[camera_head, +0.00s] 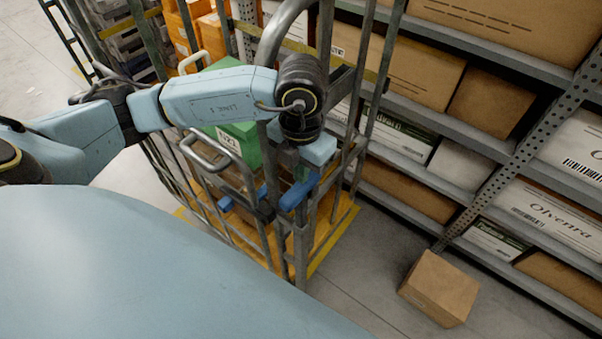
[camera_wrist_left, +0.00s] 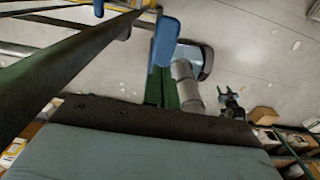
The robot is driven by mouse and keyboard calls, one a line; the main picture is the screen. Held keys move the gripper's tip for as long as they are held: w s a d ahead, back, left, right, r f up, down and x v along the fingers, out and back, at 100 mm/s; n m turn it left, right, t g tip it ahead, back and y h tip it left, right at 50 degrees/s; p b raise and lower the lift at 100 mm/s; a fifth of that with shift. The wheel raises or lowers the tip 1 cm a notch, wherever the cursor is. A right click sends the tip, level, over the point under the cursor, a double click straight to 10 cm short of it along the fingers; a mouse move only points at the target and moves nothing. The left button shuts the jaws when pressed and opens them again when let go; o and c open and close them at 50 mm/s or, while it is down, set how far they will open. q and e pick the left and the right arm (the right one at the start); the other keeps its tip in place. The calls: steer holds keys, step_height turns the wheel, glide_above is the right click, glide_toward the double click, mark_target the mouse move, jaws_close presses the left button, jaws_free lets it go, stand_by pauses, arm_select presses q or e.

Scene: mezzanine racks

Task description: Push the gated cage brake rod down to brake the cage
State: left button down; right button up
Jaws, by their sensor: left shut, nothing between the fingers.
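The gated cage (camera_head: 325,235) stands in the middle of the head view, with grey tube bars and a yellow-edged orange base. A blue brake rod (camera_head: 298,194) sticks out at its near corner post, low among the bars. My left gripper (camera_head: 313,160) reaches down at this corner, just above the rod. A small dark claw shape (camera_wrist_left: 232,102) there may be my right gripper.
A green box (camera_head: 235,140) and orange crates (camera_head: 190,35) sit in or behind the cage. Shelves of cartons (camera_head: 440,75) stand to the right. A loose brown carton (camera_head: 440,288) lies on the floor. Floor between the cage and that carton is clear.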

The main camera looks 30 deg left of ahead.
mark_target(301, 192)
stand_by(0.4)
arm_select(q)
steer(key=shift+f+b, duration=3.4)
steer(key=shift+f, duration=0.25)
steer(key=shift+r+p, duration=2.45)
steer(key=shift+r, duration=1.35)
steer(key=shift+f, duration=0.1)
